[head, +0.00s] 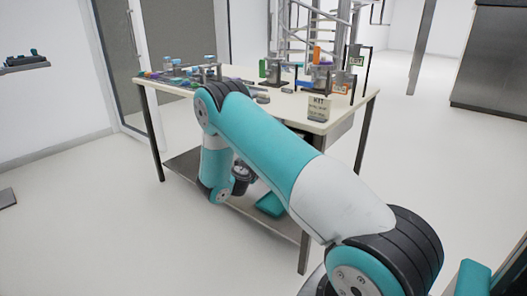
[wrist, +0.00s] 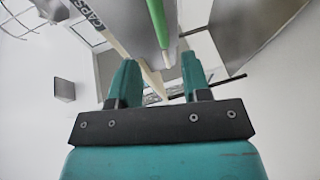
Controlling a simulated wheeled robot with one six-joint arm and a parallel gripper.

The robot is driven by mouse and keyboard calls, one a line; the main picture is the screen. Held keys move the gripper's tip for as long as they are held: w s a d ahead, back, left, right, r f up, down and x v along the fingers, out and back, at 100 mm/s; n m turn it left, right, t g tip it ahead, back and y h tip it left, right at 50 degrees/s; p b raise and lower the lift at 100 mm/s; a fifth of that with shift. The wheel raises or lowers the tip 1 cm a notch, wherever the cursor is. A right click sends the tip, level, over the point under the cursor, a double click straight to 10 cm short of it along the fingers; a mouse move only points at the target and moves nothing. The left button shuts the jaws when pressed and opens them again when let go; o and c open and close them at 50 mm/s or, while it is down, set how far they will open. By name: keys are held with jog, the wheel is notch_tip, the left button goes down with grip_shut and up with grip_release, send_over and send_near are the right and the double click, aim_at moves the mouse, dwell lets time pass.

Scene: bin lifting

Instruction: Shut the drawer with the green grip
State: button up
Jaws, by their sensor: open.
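The green grip (wrist: 157,22) is a slim bar at the top of the wrist view, running along a grey drawer surface (wrist: 136,25). My gripper (wrist: 160,80) is open, with its two teal fingers apart and nothing seen between them. The end of the green grip lies beyond the fingertips, roughly in line with the gap between them; I see no contact. In the head view my arm hides the drawer front and the green grip, and a grey box side (head: 338,136) shows under the tabletop. How far the drawer stands out cannot be told.
The pale table (head: 285,108) carries small bottles, coloured pieces and holders. Dark legs and a lower shelf (head: 245,212) stand below.

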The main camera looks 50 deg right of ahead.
jog(key=x, duration=1)
jog(key=shift+w+d, duration=0.25)
jog(key=shift+d, duration=0.05)
grip_shut()
jog(key=shift+f, duration=0.1)
